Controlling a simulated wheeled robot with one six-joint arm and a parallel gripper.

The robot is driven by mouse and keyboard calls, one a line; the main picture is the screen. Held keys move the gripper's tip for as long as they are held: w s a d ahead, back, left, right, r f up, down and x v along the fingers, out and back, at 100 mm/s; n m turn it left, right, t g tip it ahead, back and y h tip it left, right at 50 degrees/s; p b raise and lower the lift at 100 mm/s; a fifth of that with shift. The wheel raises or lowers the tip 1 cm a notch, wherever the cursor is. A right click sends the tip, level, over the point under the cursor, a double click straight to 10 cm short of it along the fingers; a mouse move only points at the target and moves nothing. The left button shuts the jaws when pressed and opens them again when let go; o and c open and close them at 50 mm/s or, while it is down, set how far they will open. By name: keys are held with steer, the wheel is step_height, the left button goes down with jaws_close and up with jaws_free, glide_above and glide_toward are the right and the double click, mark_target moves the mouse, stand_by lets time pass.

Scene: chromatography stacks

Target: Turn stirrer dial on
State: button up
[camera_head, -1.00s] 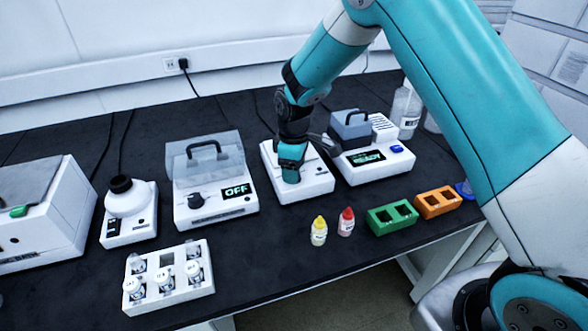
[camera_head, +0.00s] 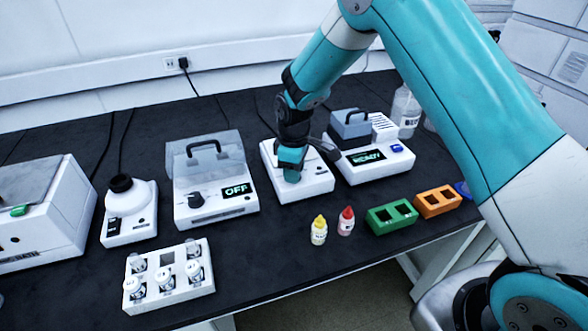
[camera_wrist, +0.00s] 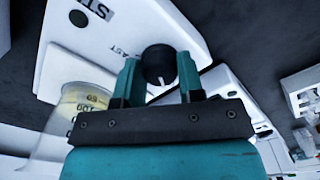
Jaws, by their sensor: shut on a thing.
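The stirrer is a low white box (camera_head: 320,184) in the middle of the bench, partly hidden by my arm in the head view. In the wrist view its white top (camera_wrist: 120,25) carries partly visible lettering and a round black dial (camera_wrist: 158,64). My gripper (camera_head: 291,172) reaches down onto the stirrer. In the wrist view its teal fingers (camera_wrist: 160,80) stand on either side of the dial and are shut on it. A white pointer mark shows at the dial's near edge.
Left of the stirrer is a lidded device (camera_head: 215,205) reading OFF. Right of it a device (camera_head: 375,165) reads READY. A yellow-capped bottle (camera_head: 319,230), a red-capped bottle (camera_head: 346,222), a green rack (camera_head: 391,217) and an orange rack (camera_head: 437,202) stand in front. A white vial rack (camera_head: 170,290) stands front left.

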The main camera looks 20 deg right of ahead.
steer(key=m, duration=0.6)
steer(key=shift+p, duration=0.4)
steer(key=shift+a+m, duration=0.1)
steer(key=shift+m, duration=2.6)
steer(key=o, duration=0.9)
step_height(320, 180, up, 18)
steer(key=shift+f+b, duration=0.25)
steer(key=shift+b, duration=0.05)
steer(key=shift+s, duration=0.1)
